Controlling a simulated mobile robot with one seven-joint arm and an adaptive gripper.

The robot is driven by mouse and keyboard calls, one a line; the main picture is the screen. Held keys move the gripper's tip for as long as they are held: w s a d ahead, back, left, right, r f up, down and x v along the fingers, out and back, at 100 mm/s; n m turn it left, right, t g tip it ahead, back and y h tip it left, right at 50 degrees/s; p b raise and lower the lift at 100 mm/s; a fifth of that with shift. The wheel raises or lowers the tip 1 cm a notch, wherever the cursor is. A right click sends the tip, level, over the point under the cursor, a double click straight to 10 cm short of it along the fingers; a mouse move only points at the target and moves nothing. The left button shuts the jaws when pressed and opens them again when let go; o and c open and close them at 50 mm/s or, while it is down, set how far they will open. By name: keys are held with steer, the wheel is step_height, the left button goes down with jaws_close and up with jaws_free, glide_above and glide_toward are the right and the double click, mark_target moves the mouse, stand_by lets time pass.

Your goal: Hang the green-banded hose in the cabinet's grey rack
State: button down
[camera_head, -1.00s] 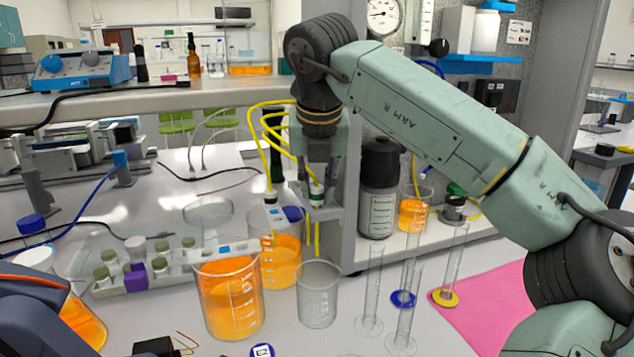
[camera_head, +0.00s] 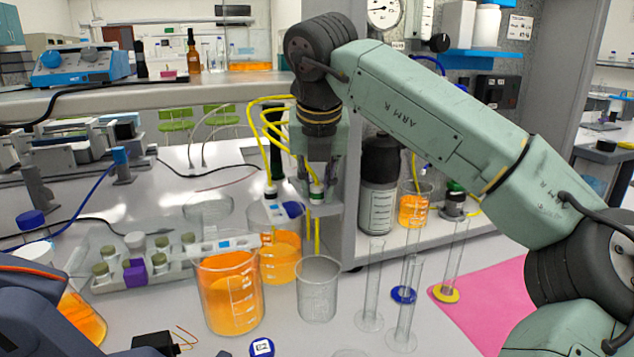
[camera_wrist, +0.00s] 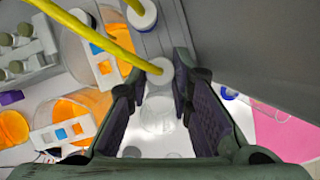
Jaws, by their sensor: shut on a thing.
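The green-banded hose (camera_head: 316,196) has a pale fitting with a green band and a yellow tube. My gripper (camera_head: 317,178) points down and is shut on its fitting. In the wrist view the pale round fitting top (camera_wrist: 160,70) lies between my fingertips (camera_wrist: 158,82); its green band is hidden there. The grey rack (camera_head: 334,222) juts from the cabinet's left upright, right at the fitting. I cannot tell whether the fitting is seated in a slot. A yellow tube piece hangs below it. A second hose with a dark band (camera_head: 269,193) stands just left.
Below are an empty beaker (camera_head: 317,288), two beakers of orange liquid (camera_head: 229,298) and several thin glass cylinders (camera_head: 371,290). The cabinet upright (camera_head: 352,240) is close on the right. A dark bottle (camera_head: 379,190) stands inside the cabinet. A pink mat (camera_head: 480,300) lies at right.

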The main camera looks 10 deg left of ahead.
steer(key=shift+f, duration=0.1)
steer(key=c, duration=1.4)
jaws_free()
steer(key=shift+o, duration=0.2)
steer(key=v, duration=1.2)
